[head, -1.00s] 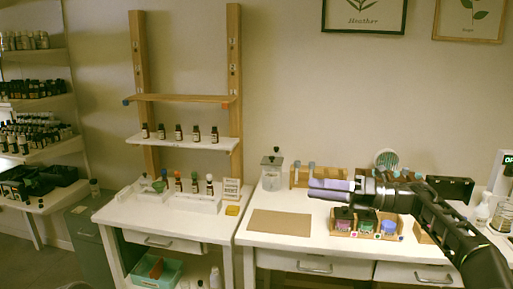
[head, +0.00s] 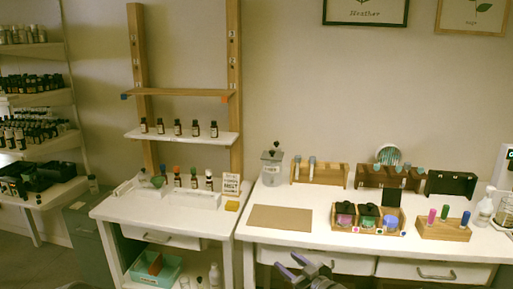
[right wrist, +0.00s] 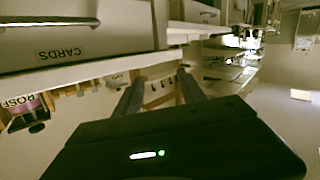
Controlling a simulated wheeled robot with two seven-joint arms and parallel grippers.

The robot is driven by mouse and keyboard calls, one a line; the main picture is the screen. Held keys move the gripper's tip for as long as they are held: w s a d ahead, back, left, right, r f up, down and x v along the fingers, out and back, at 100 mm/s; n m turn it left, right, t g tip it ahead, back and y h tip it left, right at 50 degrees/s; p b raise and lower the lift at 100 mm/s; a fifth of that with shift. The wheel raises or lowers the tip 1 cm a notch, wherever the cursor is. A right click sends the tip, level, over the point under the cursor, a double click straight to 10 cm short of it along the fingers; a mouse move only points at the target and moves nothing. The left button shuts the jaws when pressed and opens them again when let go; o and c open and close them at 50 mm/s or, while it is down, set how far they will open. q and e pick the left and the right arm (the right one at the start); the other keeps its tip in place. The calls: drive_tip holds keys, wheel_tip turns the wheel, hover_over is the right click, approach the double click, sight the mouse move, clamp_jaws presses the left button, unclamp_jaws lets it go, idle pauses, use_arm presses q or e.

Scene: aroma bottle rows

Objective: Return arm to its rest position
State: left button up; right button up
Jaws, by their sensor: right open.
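My right gripper (head: 304,266) is at the bottom edge of the head view, in front of the white worktable's drawers and below its top. It is open and nothing shows between its fingers. In the right wrist view its two dark fingers (right wrist: 158,97) stand apart, with a drawer marked CARDS at the upper left. Most of my right arm is out of the head view. My left arm and gripper are not in view.
The worktable (head: 340,230) bears a brown mat (head: 280,218), a wooden tray (head: 345,225) of colored items and a wooden block (head: 440,232) with colored pegs. A left bench (head: 150,216) holds several small bottles under a shelf rack (head: 182,137).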

drive_tip(key=s+a+f+m+g+h+b, duration=0.25)
drive_tip(key=s+f+m+g, duration=0.4)
drive_tip(key=s+f, duration=1.35)
drive_tip(key=s+f+m+g+h+b, duration=0.1)
drive_tip(key=s+f+g, duration=0.2)
drive_tip(key=s, duration=0.9)
drive_tip(key=s+f+m+g+h+b, duration=0.1)
drive_tip(key=s+f+g, duration=0.3)
drive_tip(key=s+f, duration=0.6)
drive_tip(key=s+m, duration=0.1)
drive_tip(key=s, duration=0.2)
drive_tip(key=shift+f, duration=0.15)
